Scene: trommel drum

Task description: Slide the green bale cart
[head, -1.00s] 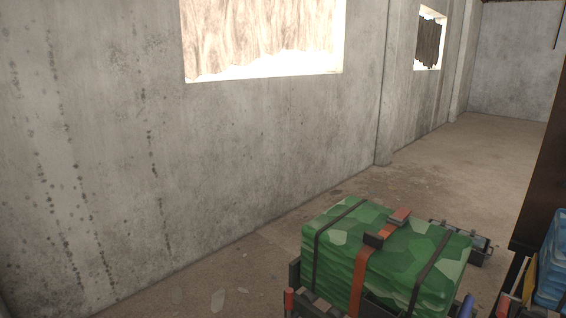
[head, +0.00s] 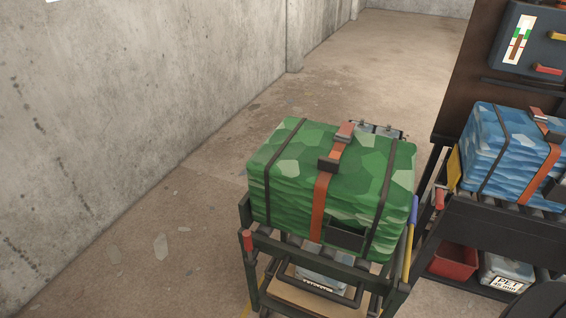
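The green bale (head: 290,200) is a camouflage-patterned block bound with two dark straps and one orange strap. It rests on top of the dark-framed cart (head: 262,248), which has a lower shelf and stands at the lower middle of the head view. The cart has a red-capped corner post at its left and blue and yellow parts at its right side. Neither of my grippers shows in the head view.
A blue bale (head: 485,150) sits on a dark roller stand at the right, close beside the cart. A red bin (head: 453,261) and a grey bin marked PET (head: 507,270) are below it. A concrete wall (head: 150,110) runs along the left. The floor between wall and cart is mostly clear.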

